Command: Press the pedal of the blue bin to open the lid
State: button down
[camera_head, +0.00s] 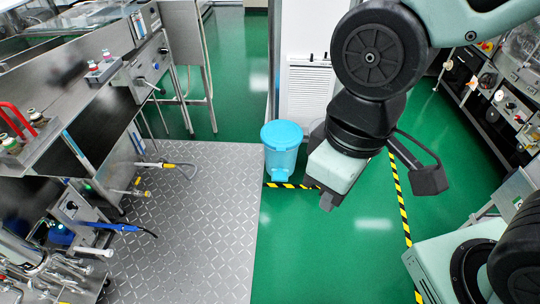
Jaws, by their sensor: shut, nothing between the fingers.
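The blue bin (281,160) stands on the green floor near the middle of the camera_head view, just past the right edge of the metal plate floor. Its round blue lid (282,134) looks closed. A small light-blue part at the bin's front foot (279,177) looks like the pedal, but it is too small to make out clearly. My gripper (328,203) hangs to the right of the bin in the picture and nearer to the camera, apart from it. It points down, is shut and holds nothing.
Metal benches with hoses and fittings (100,225) line the left side. The diamond-plate floor (205,230) lies left of the bin. A white louvred panel (308,88) stands behind it. Yellow-black tape (400,205) marks the green floor, which is clear in front of the bin.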

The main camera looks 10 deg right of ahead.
aim_at(279, 174)
jog(key=i+j, duration=0.15)
jog(key=i, duration=0.45)
jog(key=i+j, duration=0.15)
jog(key=i, duration=0.45)
jog(key=i+j, duration=0.15)
jog(key=i, duration=0.45)
